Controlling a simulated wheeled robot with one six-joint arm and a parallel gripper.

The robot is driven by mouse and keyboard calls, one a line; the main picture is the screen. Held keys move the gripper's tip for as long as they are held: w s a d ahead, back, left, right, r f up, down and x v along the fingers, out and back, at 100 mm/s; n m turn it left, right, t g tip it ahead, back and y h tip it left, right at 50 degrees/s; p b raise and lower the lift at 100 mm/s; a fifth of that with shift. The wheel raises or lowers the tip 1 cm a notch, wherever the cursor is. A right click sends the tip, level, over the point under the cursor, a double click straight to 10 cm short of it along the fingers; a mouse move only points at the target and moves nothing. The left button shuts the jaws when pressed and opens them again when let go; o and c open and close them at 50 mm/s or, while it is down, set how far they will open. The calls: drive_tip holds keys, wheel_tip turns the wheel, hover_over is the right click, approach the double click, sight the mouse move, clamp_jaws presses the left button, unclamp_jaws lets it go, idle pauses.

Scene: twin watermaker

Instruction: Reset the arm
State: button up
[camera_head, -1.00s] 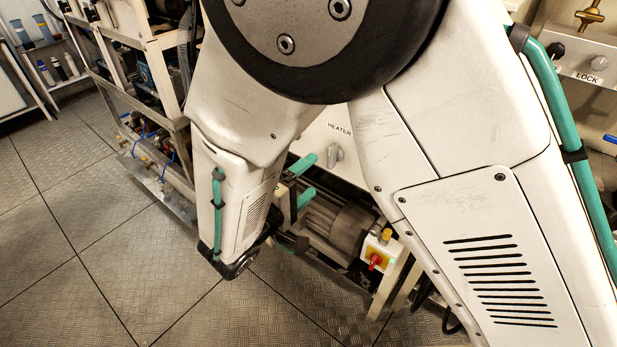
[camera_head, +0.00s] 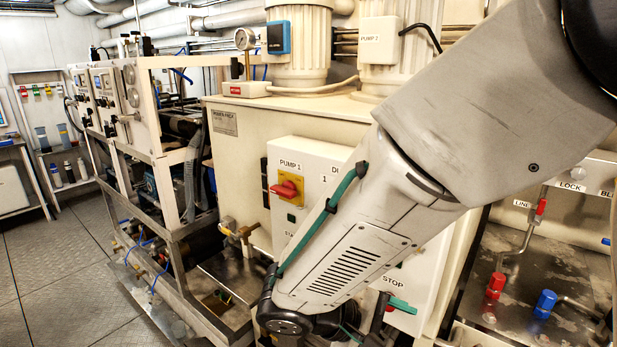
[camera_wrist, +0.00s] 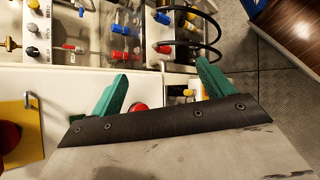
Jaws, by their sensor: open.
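My arm crosses the head view from the upper right down to the middle, in front of a white control panel. My gripper (camera_wrist: 161,72) shows in the wrist view as two teal fingers spread well apart, with nothing between them. In the head view only one teal fingertip (camera_head: 403,306) shows clearly, near the STOP label; the rest is hidden behind the wrist. Beyond the fingers in the wrist view are a red button (camera_wrist: 137,108) and a yellow knob (camera_wrist: 188,92). I cannot tell how close the fingers are to them.
A red rotary switch (camera_head: 287,189) on a yellow plate is left of my arm. Red (camera_head: 496,283) and blue (camera_head: 545,302) valve knobs stand at the lower right. A metal frame rack (camera_head: 165,215) is at the left. Open floor (camera_head: 60,265) lies at the lower left.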

drive_tip(key=s+d+r+m+y, duration=0.9)
drive_tip(key=s+d+r+y, duration=0.2)
drive_tip(key=d+r, duration=0.1)
drive_tip(key=shift+d+r, duration=0.15)
drive_tip(key=shift+r, duration=0.1)
